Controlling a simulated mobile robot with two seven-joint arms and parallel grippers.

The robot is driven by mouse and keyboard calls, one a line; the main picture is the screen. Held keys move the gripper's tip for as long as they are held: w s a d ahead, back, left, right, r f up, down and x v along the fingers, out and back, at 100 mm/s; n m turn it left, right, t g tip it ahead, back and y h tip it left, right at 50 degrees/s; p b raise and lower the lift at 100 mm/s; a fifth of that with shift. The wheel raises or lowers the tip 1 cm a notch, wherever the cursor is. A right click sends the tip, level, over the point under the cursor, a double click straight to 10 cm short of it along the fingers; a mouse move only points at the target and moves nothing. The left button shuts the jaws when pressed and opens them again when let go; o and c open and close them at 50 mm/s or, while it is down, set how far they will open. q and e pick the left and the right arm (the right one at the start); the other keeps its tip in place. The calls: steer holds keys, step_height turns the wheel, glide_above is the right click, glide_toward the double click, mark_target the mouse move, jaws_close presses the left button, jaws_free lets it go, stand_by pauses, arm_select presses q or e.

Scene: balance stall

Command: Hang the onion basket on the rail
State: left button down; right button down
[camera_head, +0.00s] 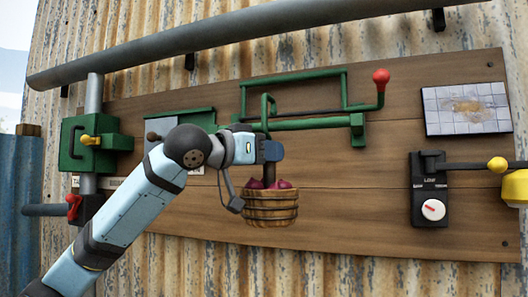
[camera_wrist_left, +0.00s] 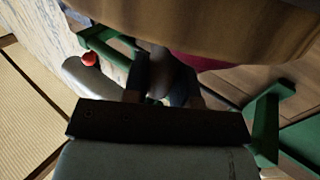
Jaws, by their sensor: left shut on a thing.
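The onion basket (camera_head: 270,208) is a round woven brown basket with dark red onions (camera_head: 284,184). It hangs upright below my left gripper (camera_head: 271,151), which is shut on its dark upright stem. A green hook (camera_head: 267,106) stands just above the gripper, in front of the green horizontal rail (camera_head: 315,122); I cannot tell whether they touch. In the left wrist view the gripper fingers (camera_wrist_left: 165,82) close on the stem, and the basket (camera_wrist_left: 200,25) fills the top.
A green frame with a red knob (camera_head: 381,77) rises above the rail. A thick grey pipe (camera_head: 220,30) crosses above the wooden board (camera_head: 350,205). A green box (camera_head: 92,146) stands left; a black dial box (camera_head: 430,197) and yellow-knobbed lever (camera_head: 497,164) stand right.

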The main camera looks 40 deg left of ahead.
arm_select(q)
steer(key=shift+w+a+r, duration=0.1)
steer(key=shift+w+a, duration=0.15)
steer(key=shift+w, duration=0.7)
steer(key=shift+w+a, duration=0.25)
steer(key=shift+w, duration=0.7)
steer(key=shift+f+b, duration=0.6)
steer(key=shift+f, duration=0.95)
steer(key=c, duration=0.8)
jaws_free()
steer(key=shift+s, duration=0.1)
steer(key=shift+c, duration=0.2)
steer(key=shift+s+a+f, duration=0.1)
steer(key=shift+s+a, duration=0.05)
steer(key=shift+s, duration=0.25)
steer(key=b+v, duration=0.3)
steer(key=v, duration=1)
steer(key=shift+b, duration=0.4)
